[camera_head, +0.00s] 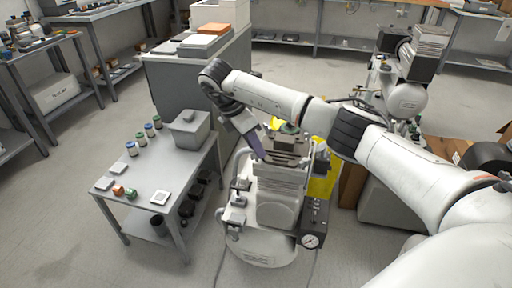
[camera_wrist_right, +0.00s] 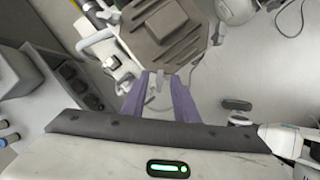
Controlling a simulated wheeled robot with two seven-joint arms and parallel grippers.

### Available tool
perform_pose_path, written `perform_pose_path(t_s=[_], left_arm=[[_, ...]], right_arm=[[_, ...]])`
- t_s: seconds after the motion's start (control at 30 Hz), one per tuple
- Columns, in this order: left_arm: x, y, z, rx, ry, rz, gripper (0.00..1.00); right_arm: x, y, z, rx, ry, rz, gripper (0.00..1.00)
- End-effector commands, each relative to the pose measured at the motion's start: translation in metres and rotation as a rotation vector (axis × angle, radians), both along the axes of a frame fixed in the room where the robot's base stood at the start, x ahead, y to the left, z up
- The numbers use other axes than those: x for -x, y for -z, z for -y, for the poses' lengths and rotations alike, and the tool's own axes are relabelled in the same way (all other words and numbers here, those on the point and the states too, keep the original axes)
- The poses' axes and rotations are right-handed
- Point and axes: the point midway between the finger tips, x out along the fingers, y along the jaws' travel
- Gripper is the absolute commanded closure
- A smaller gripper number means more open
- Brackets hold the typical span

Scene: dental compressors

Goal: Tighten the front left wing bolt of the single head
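The single-head compressor (camera_head: 274,205) stands on the floor in the middle of the head view, with a dark, ribbed brown head (camera_head: 287,150) on top. The head also fills the top middle of the wrist view (camera_wrist_right: 165,28). My right gripper (camera_head: 256,146) reaches in from the right and points down beside the left edge of the head. Its purple fingers (camera_wrist_right: 161,84) are apart. A small pale part shows between them in the wrist view; I cannot tell whether it is the wing bolt or whether the fingers touch it. My left gripper is not in view.
A grey table (camera_head: 148,178) with small jars and a grey bin (camera_head: 190,130) stands to the left. A cabinet (camera_head: 195,80) stands behind. Another compressor (camera_head: 402,95) is at the back right, near cardboard boxes (camera_head: 450,148). The floor at front left is clear.

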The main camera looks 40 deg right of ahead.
Motion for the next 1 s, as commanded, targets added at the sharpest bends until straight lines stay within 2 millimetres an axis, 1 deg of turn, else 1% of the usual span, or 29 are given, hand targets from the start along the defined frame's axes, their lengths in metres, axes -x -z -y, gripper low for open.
perform_pose_path(t_s=[0.03,0.2,0.33,0.4,0.5,0.6,1.0], left_arm=[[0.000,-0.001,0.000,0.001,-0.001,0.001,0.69],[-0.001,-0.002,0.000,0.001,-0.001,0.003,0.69],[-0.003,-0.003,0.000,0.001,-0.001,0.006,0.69],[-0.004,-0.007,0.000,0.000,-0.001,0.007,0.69],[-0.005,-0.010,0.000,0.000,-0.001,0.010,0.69],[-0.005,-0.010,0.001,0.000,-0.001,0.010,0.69],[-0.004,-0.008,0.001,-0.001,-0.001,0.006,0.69]], right_arm=[[-0.001,-0.009,-0.004,-0.001,-0.002,0.005,0.73],[-0.003,-0.042,-0.018,-0.002,-0.002,0.005,0.73],[-0.003,-0.063,-0.026,0.000,-0.001,0.003,0.73],[-0.003,-0.073,-0.030,-0.001,-0.001,0.003,0.73],[-0.003,-0.081,-0.033,0.000,-0.001,0.002,0.73],[-0.003,-0.083,-0.035,-0.001,0.000,0.000,0.73],[-0.003,-0.083,-0.035,-0.001,0.000,0.000,0.73]])
